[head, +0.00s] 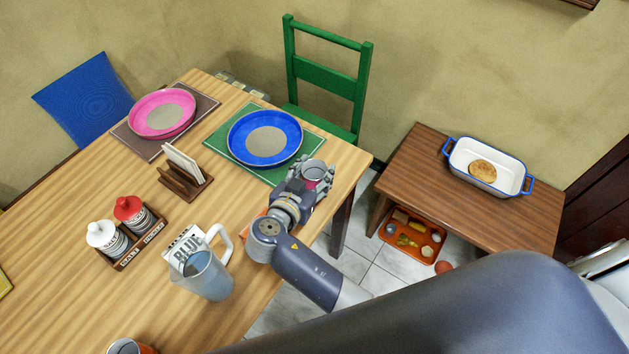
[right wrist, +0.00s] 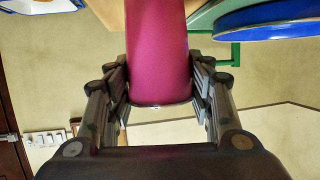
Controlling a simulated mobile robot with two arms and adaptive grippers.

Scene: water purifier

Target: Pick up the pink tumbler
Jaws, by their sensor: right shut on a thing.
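The pink tumbler (head: 313,172) is near the right edge of the wooden table, beside the green placemat. In the head view its open top shows, and my right gripper (head: 311,183) covers much of its side. In the right wrist view the tumbler (right wrist: 157,50) is between the two fingers of the right gripper (right wrist: 160,78), which are shut on its sides. One end of the tumbler runs out of that frame, and I cannot tell whether it touches the table. My left gripper is not in view.
A blue plate (head: 265,138) lies close to the left of the tumbler. A pitcher (head: 208,276) stands near my right forearm. A napkin holder (head: 184,181) and shakers (head: 131,210) stand farther left. A low side table (head: 420,178) holds a white baking dish (head: 458,158).

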